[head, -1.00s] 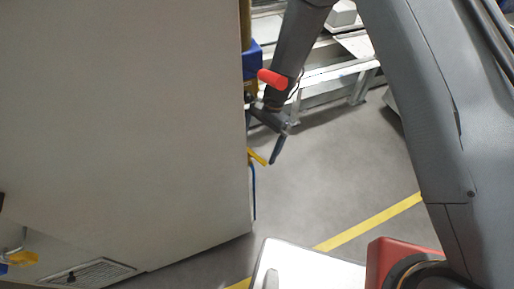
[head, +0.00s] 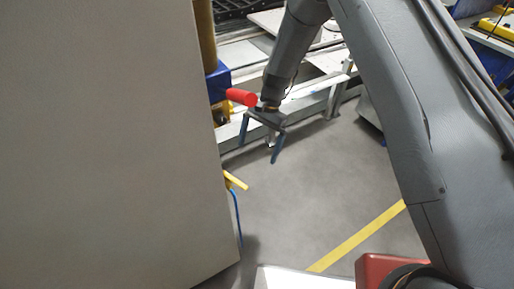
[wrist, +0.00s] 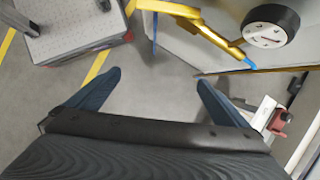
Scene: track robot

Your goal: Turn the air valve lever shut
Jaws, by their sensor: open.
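A yellow lever-like bar (head: 235,181) sticks out past the edge of a large grey panel, with a blue hose (head: 238,212) hanging below it. In the wrist view a yellow arm (wrist: 205,32) runs along the top beside a round black-rimmed gauge (wrist: 266,32), with a blue piece at its lower end. I cannot tell for sure which yellow part is the valve lever. My gripper (head: 258,150) is open and points down, above and right of the yellow bar in the head view. In the wrist view my gripper (wrist: 160,76) has nothing between its fingers, and the yellow arm lies beyond them.
The large grey panel (head: 110,150) fills the left of the head view and hides what is behind it. A red cylinder (head: 241,97) and a blue box (head: 217,82) are close left of my wrist. Metal frames stand behind. Grey floor with a yellow line (head: 358,238) is clear below.

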